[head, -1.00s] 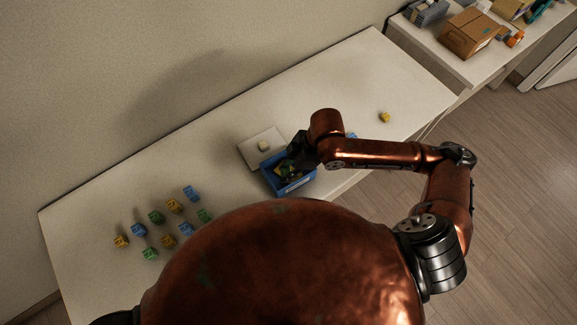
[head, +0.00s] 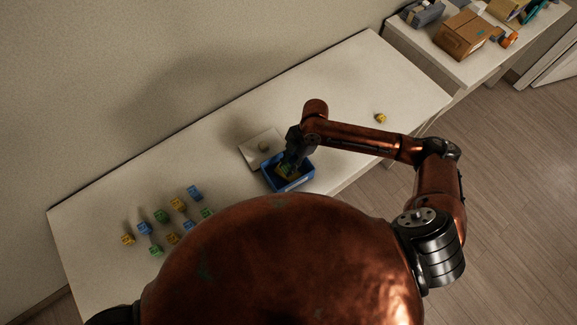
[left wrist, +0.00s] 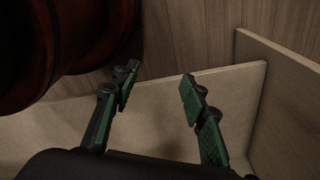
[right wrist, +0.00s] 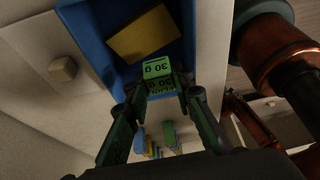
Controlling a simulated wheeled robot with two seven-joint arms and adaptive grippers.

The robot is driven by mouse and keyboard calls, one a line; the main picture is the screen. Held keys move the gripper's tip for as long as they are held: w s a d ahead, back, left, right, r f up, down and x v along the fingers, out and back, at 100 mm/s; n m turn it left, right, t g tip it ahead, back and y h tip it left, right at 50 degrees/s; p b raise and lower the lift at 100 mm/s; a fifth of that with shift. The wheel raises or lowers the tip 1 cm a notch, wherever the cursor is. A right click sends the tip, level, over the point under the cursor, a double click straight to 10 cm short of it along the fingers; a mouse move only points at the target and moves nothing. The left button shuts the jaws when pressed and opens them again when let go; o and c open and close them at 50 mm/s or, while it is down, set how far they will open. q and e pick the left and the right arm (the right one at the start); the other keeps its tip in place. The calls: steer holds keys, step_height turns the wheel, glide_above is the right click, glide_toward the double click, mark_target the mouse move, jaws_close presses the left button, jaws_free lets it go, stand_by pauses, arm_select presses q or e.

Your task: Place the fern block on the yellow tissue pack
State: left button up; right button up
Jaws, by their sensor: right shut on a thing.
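The green fern block (right wrist: 157,70), with "30 g" on its face, is held between the fingertips of my right gripper (right wrist: 160,88) in the right wrist view. The yellow tissue pack (right wrist: 142,33) lies inside a blue bin (right wrist: 85,28), just beyond the block. The block overlaps the pack's near edge in that view; I cannot tell whether they touch. In the head view my right gripper (head: 291,161) reaches down into the blue bin (head: 309,176), hiding part of its contents. My left gripper (left wrist: 160,92) is open and empty, away from these objects.
A white square plate (head: 252,152) with a small beige block (head: 264,146) sits beside the bin. Several coloured blocks (head: 161,215) stand on the table to the left. A yellow block (head: 380,118) is alone at right. A cardboard box (head: 462,36) is on the farther table.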

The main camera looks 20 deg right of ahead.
mark_target(288, 168)
steer(key=shift+w+d+f, duration=0.2)
steer(key=shift+w+f, duration=0.2)
steer(key=shift+f, duration=0.1)
steer(key=shift+w+d+f, duration=0.15)
steer(key=shift+w+f, duration=0.2)
steer(key=shift+f, duration=0.1)
step_height(288, 168, down, 3)
steer(key=shift+w+f+p, duration=0.1)
steer(key=shift+p, duration=0.65)
arm_select(q)
steer(key=shift+w+r, duration=0.55)
steer(key=shift+r, duration=0.25)
arm_select(e)
steer(key=shift+f, duration=0.1)
steer(key=o, duration=0.9)
arm_select(q)
steer(key=shift+s, duration=0.1)
arm_select(e)
steer(key=shift+o, duration=0.2)
arm_select(q)
steer(key=shift+f+b, duration=0.85)
arm_select(e)
steer(key=v, duration=1.2)
